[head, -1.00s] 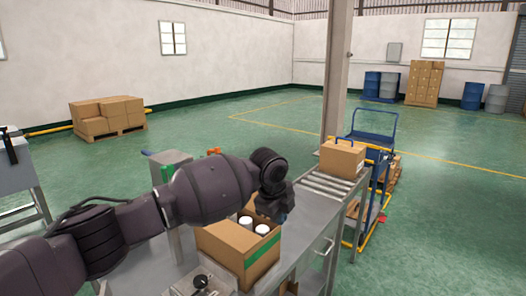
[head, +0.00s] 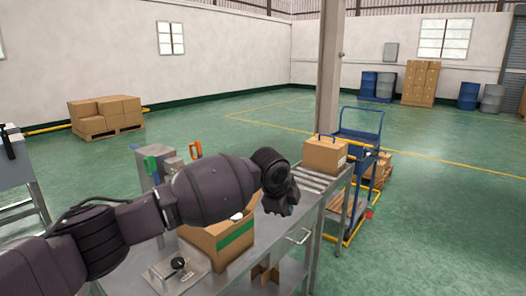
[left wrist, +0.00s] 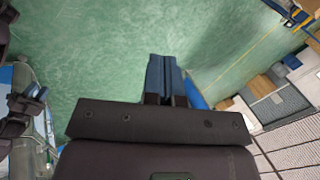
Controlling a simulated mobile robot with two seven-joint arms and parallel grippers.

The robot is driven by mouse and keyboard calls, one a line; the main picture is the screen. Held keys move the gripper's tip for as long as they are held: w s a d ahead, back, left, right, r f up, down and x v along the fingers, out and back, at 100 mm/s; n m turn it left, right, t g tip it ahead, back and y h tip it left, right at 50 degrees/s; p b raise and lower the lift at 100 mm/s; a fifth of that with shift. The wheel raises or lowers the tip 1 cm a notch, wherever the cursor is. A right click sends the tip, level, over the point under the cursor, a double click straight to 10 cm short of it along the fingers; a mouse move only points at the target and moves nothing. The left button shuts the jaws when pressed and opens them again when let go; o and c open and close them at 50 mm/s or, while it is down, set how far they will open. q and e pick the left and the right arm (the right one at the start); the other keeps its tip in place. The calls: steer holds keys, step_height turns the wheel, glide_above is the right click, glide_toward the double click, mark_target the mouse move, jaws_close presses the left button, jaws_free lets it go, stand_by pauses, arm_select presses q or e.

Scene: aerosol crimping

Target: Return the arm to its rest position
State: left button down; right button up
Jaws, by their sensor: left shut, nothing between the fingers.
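My left arm comes in from the left in the head view and reaches over the metal table. My left gripper (head: 282,205) hangs at its end, just behind and to the right of an open cardboard box with a green stripe (head: 236,238). In the left wrist view the blue fingers of this gripper (left wrist: 164,76) are together with nothing between them, above green floor. The arm hides part of the box's opening.
A closed carton (head: 325,155) stands on the roller end of the table. A blue trolley (head: 360,125) is beside it. A metal fixture (head: 178,274) with a black knob sits at the table's near side. A grey column (head: 329,80) rises behind. Open green floor lies beyond.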

arm_select(q)
steer(key=s+d+r+n+t+h, duration=0.1)
steer(key=d+r+n+t+h, duration=0.35)
steer(key=r+h, duration=0.2)
steer(key=s+a+f+n+t+y, duration=0.2)
steer(key=s+a+f+n+t, duration=0.2)
steer(key=s+a+f+n, duration=0.55)
steer(key=s+a+f+n+t+y, duration=0.35)
steer(key=s+a+f, duration=0.25)
steer(key=a+f, duration=0.8)
steer(key=s+a+f+n+g+y, duration=0.2)
steer(key=s+a+f, duration=0.5)
steer(key=s, duration=0.4)
steer(key=s+a+f+n+g+y, duration=0.2)
steer(key=s+a+f, duration=0.5)
steer(key=s, duration=0.5)
steer(key=shift+s+f+g, duration=0.15)
steer(key=shift+f+g, duration=0.05)
steer(key=shift+g, duration=0.4)
steer(key=shift+a+n, duration=0.1)
steer(key=shift+n, duration=0.15)
